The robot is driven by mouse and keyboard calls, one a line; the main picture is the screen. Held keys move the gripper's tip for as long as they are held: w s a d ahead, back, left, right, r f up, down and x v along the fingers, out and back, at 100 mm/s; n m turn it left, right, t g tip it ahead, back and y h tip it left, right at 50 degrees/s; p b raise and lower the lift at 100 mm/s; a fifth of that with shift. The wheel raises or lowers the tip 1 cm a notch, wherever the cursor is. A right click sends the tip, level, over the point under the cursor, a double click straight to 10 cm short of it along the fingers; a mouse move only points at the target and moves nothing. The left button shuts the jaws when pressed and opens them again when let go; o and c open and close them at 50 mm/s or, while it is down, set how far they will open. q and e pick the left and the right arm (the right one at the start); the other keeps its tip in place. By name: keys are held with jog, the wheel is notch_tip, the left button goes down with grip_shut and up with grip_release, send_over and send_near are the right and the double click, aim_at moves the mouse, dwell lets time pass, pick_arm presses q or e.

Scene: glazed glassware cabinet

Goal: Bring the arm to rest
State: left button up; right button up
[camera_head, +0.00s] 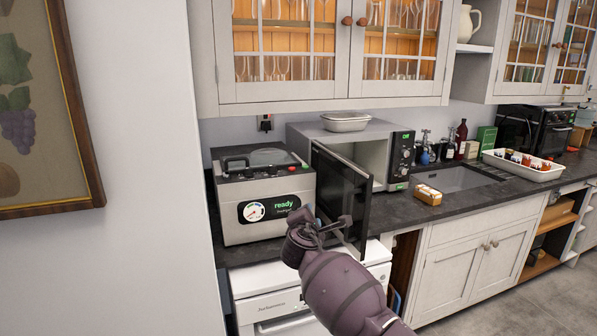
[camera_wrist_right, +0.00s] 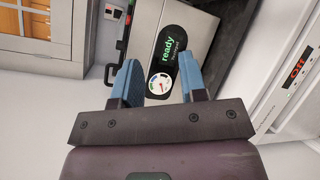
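My right arm comes in from the lower right in the head view. Its gripper (camera_head: 328,228) is in front of the counter, by the lower part of the open microwave door (camera_head: 340,190) and the steel appliance reading "ready" (camera_head: 262,205). In the right wrist view the gripper's two blue fingers (camera_wrist_right: 157,80) are spread apart with nothing between them. The appliance (camera_wrist_right: 185,25) shows beyond them, with its dial and green text. I cannot tell whether the gripper touches the door. My left gripper is not in view.
The microwave (camera_head: 401,155) carries a pale dish (camera_head: 345,121); the visible part of its inside is empty. An orange-brown package (camera_head: 428,195) lies on the dark counter near the sink (camera_head: 455,180). A white appliance (camera_head: 270,290) stands below. Glazed cabinets (camera_head: 335,50) hang above.

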jog(key=s+d+f+m+g, duration=0.1)
jog(key=s+d+f+m, duration=0.6)
jog(key=s, duration=0.9)
jog(key=s+d+f+m+g+y, duration=0.1)
jog(key=s+d+f+m+g, duration=0.1)
jog(key=s+d+f+m, duration=0.5)
jog(key=s+d+f+m+g+y, duration=0.1)
jog(key=s+d+f+m, duration=0.6)
jog(key=s+f, duration=0.8)
jog(key=s+d+g, duration=0.1)
jog(key=s+d, duration=0.2)
jog(key=s, duration=0.7)
jog(key=shift+d+f, duration=0.2)
jog(key=shift+d, duration=0.05)
